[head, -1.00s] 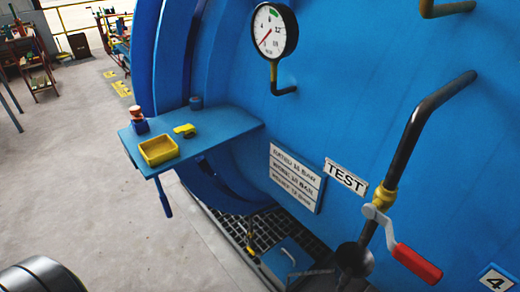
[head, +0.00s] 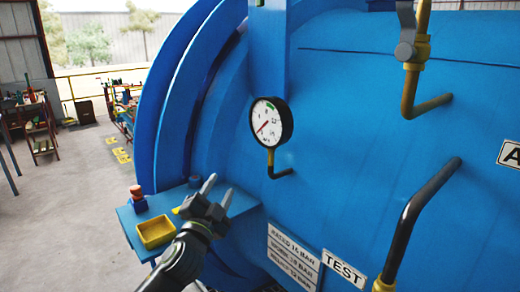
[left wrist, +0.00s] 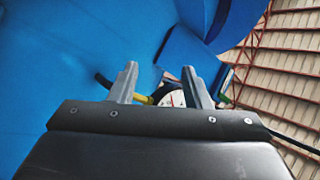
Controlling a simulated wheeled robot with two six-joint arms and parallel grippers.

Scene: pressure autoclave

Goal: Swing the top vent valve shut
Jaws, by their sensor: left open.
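The top vent valve (head: 413,50) is at the upper right of the head view, a yellow fitting on a bent yellow pipe (head: 425,105) from the blue vessel. Its grey lever (head: 405,22) points upward, and its upper end is cut off by the frame edge. My left gripper (head: 220,190) is open and empty, in front of the vessel above the side shelf, well left of and below the valve. In the left wrist view its two fingers (left wrist: 160,85) are spread. The valve cannot be made out there. My right gripper is not in view.
A round pressure gauge (head: 271,122) sticks out of the vessel between my left gripper and the valve. A black pipe (head: 425,210) rises at the lower right by the TEST sign (head: 343,269). The blue shelf (head: 188,205) holds a yellow tray (head: 155,232).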

